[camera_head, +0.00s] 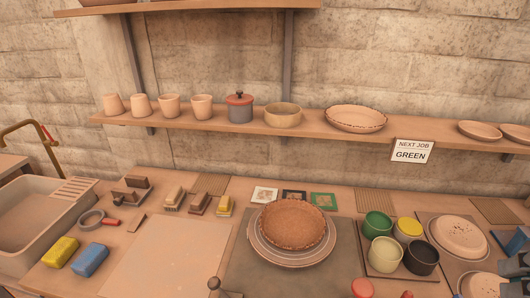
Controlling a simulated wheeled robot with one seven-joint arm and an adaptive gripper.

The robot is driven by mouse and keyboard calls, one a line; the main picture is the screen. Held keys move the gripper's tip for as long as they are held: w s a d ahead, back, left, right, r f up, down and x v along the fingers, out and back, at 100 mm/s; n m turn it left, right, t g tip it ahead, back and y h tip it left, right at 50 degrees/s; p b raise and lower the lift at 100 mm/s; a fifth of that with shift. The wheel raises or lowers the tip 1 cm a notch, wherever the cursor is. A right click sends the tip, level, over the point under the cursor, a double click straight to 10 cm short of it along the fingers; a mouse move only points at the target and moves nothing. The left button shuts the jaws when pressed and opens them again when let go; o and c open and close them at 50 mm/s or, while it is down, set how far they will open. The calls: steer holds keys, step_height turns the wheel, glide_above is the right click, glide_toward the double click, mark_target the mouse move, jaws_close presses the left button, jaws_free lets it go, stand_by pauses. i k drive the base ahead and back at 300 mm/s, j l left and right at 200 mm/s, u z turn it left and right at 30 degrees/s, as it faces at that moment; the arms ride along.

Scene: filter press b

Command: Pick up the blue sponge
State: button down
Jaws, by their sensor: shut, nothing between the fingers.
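The blue sponge (90,260) lies flat on the worktop at the lower left, right of the sink. A yellow sponge (60,251) lies beside it on the left, with a narrow gap between them. The top of the blue sponge is in clear view and nothing covers it.
The sink (38,222) with a brass tap (32,133) stands at the left. A grey ring (91,220) and a red-handled tool (110,222) lie behind the sponges. A pale board (165,258) is bare to the right. A shelf (300,129) overhangs the back.

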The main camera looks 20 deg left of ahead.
mark_target(84, 265)
steer(key=u, duration=2.15)
